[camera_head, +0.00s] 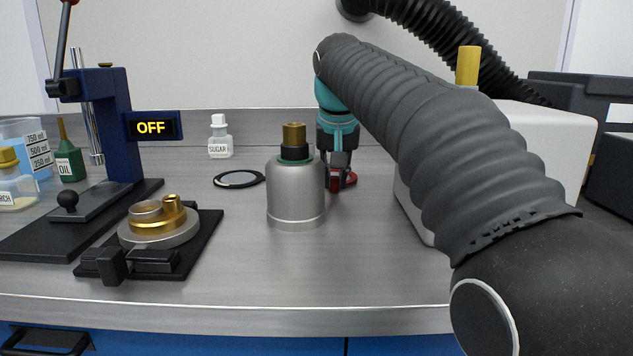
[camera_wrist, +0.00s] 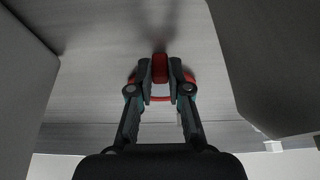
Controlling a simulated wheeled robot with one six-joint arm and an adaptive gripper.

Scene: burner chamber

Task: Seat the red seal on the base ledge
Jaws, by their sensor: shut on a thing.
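The red seal (camera_head: 350,180) is low over the bench top, behind and just right of the silver canister. My gripper (camera_head: 339,172) points down and is shut on the red seal, partly hidden by the canister. In the wrist view, the gripper (camera_wrist: 160,80) pinches a red block-like part of the seal (camera_wrist: 160,66), with the red ring partly hidden behind the fingers. I cannot tell whether the seal touches the bench. The base (camera_head: 158,236), a grey disc with brass parts on top, sits in a black clamp fixture (camera_head: 203,250) at front left.
The silver canister (camera_head: 296,197) with a black and brass top stands between the fixture and my gripper. A black ring (camera_head: 239,179) lies behind it. A blue press (camera_head: 103,120) with an OFF display stands left. A white box (camera_head: 540,150) stands right. Open bench lies front centre.

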